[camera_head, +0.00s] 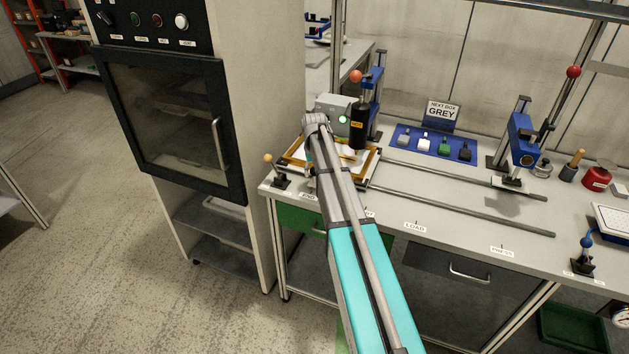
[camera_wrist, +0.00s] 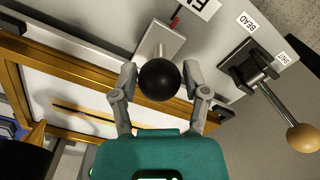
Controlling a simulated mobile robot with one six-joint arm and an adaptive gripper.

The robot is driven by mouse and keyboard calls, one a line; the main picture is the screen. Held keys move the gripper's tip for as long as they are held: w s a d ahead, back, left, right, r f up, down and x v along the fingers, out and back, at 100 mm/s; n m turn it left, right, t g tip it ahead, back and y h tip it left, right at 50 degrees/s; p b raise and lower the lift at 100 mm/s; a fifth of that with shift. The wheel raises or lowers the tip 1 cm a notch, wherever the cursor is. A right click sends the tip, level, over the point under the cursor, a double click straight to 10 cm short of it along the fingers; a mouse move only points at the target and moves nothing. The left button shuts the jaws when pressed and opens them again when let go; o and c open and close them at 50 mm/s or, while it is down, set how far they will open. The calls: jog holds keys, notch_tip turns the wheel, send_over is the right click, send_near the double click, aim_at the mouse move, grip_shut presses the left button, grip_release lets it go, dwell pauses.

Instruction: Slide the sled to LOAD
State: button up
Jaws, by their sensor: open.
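The sled is a gold-framed tray with a white inside. It sits at the left end of the rails in the head view (camera_head: 374,164), and its frame crosses the wrist view (camera_wrist: 60,54). A black ball knob (camera_wrist: 159,79) on a stem stands at the frame's edge. My gripper (camera_wrist: 160,80) is open, with one finger on each side of the knob; whether they touch it I cannot tell. In the head view my arm hides the gripper and knob. The LOAD label (camera_head: 415,226) is on the bench front edge, right of the sled.
Two rails (camera_head: 460,208) run right across the bench, clear up to a blue press (camera_head: 522,140). A black cylinder (camera_head: 357,125) hangs over the sled. A tall oven cabinet (camera_head: 170,130) is left.

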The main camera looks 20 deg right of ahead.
jog(key=shift+f+b, duration=0.6)
jog(key=shift+f, duration=0.3)
grip_shut()
